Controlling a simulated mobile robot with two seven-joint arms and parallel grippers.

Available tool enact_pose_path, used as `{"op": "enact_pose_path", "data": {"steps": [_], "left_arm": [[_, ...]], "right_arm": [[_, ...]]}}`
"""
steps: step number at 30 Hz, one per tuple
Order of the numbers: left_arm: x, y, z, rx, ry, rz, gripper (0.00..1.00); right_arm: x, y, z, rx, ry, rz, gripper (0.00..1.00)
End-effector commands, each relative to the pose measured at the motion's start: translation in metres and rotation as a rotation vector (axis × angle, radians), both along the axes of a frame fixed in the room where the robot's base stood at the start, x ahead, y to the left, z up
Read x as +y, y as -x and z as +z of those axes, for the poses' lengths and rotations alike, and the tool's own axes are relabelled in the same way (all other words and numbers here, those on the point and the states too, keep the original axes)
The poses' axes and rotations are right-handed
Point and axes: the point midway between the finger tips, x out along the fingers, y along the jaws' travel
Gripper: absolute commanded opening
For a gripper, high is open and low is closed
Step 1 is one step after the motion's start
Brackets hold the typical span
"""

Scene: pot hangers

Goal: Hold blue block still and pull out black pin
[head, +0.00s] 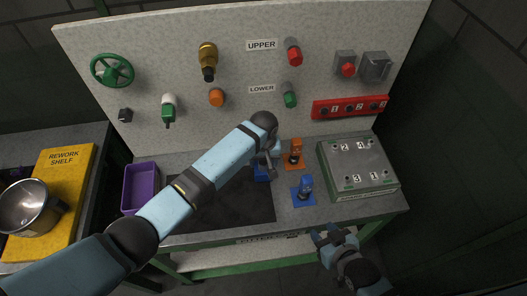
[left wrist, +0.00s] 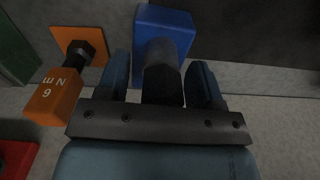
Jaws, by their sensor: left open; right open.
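The blue block (head: 262,174) sits on the bench near the dark mat, partly hidden behind my left arm in the head view. In the left wrist view the blue block (left wrist: 168,20) is just beyond the fingertips. The black pin (left wrist: 163,84) sticks out of it toward the camera. My left gripper (left wrist: 160,62) is open, with one finger on each side of the pin and visible gaps on both sides. In the head view my left gripper (head: 270,163) points down at the block. My right gripper (head: 331,237) is open and empty off the bench's front edge.
An orange tool on an orange pad (head: 293,161) stands close to the right of the block; a blue one on a blue pad (head: 303,190) is nearer. A grey numbered box (head: 360,168) is at right, a purple bin (head: 141,187) at left. The panel (head: 150,60) rises behind.

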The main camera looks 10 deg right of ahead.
Motion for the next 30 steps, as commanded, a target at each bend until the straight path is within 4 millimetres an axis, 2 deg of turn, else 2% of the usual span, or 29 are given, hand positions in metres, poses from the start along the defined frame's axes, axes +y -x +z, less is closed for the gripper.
{"op": "enact_pose_path", "data": {"steps": [11, 14, 19, 20, 23, 24, 30], "left_arm": [[-0.0001, 0.0001, -0.0071, -0.001, 0.001, -0.001, 0.61], [-0.0001, 0.0001, -0.0070, -0.001, 0.000, -0.001, 0.42], [0.0000, 0.0001, -0.0069, -0.001, 0.000, -0.001, 0.03], [0.0000, 0.0001, -0.0069, -0.001, 0.000, -0.001, 0.34], [0.0000, 0.0001, -0.0069, -0.001, 0.000, -0.001, 0.57], [0.0000, 0.0001, -0.0069, -0.001, 0.000, -0.001, 0.61], [0.0001, 0.0001, -0.0069, -0.001, 0.000, -0.001, 0.61]], "right_arm": [[0.0000, 0.0000, 0.0000, 0.000, 0.000, 0.000, 0.43], [0.0000, 0.0000, 0.0000, 0.000, 0.000, 0.000, 0.43], [0.0000, 0.0000, 0.0000, 0.000, 0.000, 0.000, 0.43], [0.0000, 0.0000, 0.0000, 0.000, 0.000, 0.000, 0.43], [0.0000, 0.0000, 0.0000, 0.000, 0.000, 0.000, 0.43], [0.0000, 0.0000, 0.0000, 0.000, 0.000, 0.000, 0.43], [0.0000, 0.0000, 0.0000, 0.000, 0.000, 0.000, 0.43]]}}
